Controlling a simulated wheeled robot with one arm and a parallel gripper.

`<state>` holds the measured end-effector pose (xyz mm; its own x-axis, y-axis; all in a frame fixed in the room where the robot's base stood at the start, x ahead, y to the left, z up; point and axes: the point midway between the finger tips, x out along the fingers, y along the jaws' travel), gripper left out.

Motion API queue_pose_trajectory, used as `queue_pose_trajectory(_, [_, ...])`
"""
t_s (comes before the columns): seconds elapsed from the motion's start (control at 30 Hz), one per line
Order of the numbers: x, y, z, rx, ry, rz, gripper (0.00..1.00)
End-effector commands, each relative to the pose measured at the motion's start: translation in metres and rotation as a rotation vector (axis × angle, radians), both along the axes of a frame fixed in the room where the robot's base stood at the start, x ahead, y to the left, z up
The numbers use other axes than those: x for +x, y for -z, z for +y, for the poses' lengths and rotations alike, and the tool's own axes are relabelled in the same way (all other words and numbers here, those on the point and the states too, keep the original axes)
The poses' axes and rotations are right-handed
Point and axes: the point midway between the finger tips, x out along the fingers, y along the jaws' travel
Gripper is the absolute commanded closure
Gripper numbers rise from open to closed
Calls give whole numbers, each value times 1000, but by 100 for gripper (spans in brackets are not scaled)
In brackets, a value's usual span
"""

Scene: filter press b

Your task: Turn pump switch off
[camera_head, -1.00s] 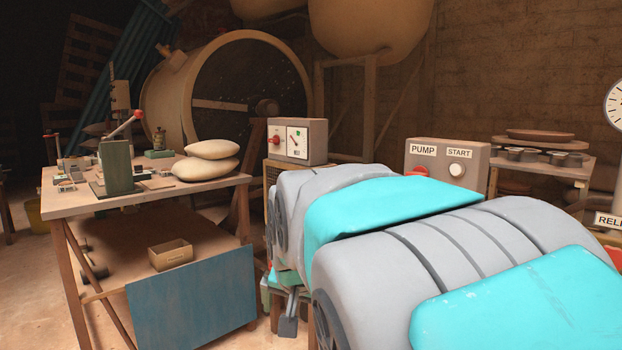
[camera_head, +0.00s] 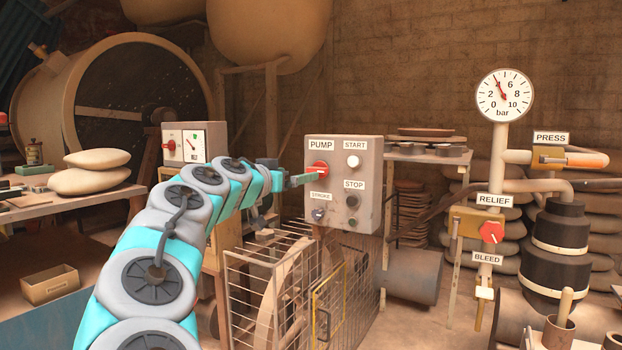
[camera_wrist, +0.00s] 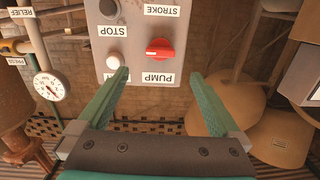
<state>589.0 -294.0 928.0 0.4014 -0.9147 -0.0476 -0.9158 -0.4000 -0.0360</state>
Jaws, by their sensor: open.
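The pump switch is a red rotary knob (camera_head: 319,169) under the PUMP label, at the upper left of the grey control box (camera_head: 367,221). In the wrist view my gripper (camera_wrist: 160,74) is open and empty. I cannot tell whether the fingertips touch the knob.
The white START button (camera_head: 353,161) and dark STOP button (camera_head: 352,201) sit close right of the knob. A wire cage (camera_head: 270,300) stands below. A gauge (camera_head: 504,96) and the red RELIEF valve knob (camera_head: 491,232) are at right. A workbench (camera_head: 110,205) is at left.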

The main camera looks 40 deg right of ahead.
Motion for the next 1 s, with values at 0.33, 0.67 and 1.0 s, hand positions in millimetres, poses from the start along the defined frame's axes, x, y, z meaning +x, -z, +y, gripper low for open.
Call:
queue_pose_trajectory(0.33, [16, 9, -29, -58, 21, 16, 0])
queue_pose_trajectory(0.67, [34, 9, -73, -57, 20, 17, 0])
queue_pose_trajectory(1.0, [39, 8, -87, -59, 21, 16, 0])
